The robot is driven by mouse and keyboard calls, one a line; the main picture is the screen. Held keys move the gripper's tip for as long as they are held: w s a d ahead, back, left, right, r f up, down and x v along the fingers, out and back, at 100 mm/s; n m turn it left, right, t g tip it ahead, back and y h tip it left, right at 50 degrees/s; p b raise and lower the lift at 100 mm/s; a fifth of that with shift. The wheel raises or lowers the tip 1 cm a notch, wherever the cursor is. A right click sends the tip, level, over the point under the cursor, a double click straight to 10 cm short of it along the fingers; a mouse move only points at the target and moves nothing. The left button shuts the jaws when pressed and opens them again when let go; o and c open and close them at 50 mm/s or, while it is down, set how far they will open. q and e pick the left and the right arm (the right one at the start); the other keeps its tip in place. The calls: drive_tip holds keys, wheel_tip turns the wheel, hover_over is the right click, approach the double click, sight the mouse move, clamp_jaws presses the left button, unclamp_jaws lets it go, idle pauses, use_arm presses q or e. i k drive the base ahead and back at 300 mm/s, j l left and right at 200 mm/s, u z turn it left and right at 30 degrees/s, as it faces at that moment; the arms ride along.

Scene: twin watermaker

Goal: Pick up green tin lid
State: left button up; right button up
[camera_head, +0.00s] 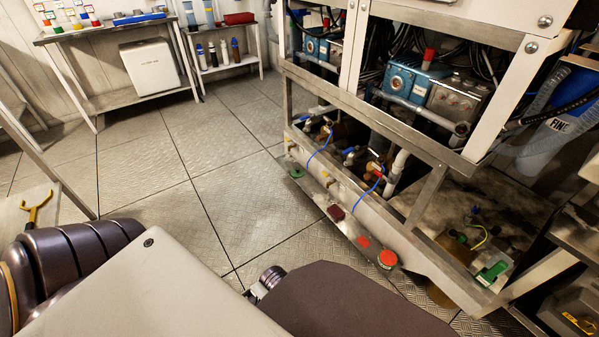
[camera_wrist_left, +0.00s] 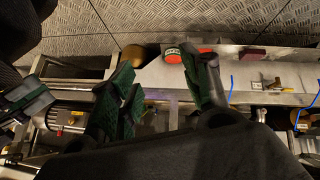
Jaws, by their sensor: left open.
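Nothing is seen between the fingers. In the head view my own arm covers the gripper. My right gripper is not in view.
A red piece (camera_head: 363,241) and a dark red block (camera_head: 336,212) lie on the ledge beside the tin. Blue cords, pipes and valves of the rack (camera_head: 425,180) rise behind it. A green fitting (camera_head: 490,272) sits at the lower right. The tiled floor (camera_head: 200,150) is open.

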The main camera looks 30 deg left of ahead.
sight(296, 172)
drive_tip(key=i+j+z, duration=0.25)
drive_tip(key=j, duration=0.4)
drive_tip(key=i+j+z, duration=0.2)
drive_tip(key=j, duration=0.4)
drive_tip(key=j+z, duration=0.25)
drive_tip(key=j, duration=0.4)
drive_tip(key=j+z, duration=0.2)
drive_tip(key=j, duration=0.5)
drive_tip(key=j+z, duration=0.25)
drive_tip(key=j, duration=0.45)
drive_tip(key=j+z, duration=0.2)
drive_tip(key=j, duration=0.5)
drive_tip(key=k+j+z, duration=0.25)
drive_tip(key=j, duration=0.4)
drive_tip(key=k+j+z, duration=0.1)
drive_tip(key=j+z, duration=0.15)
drive_tip(key=j, duration=0.4)
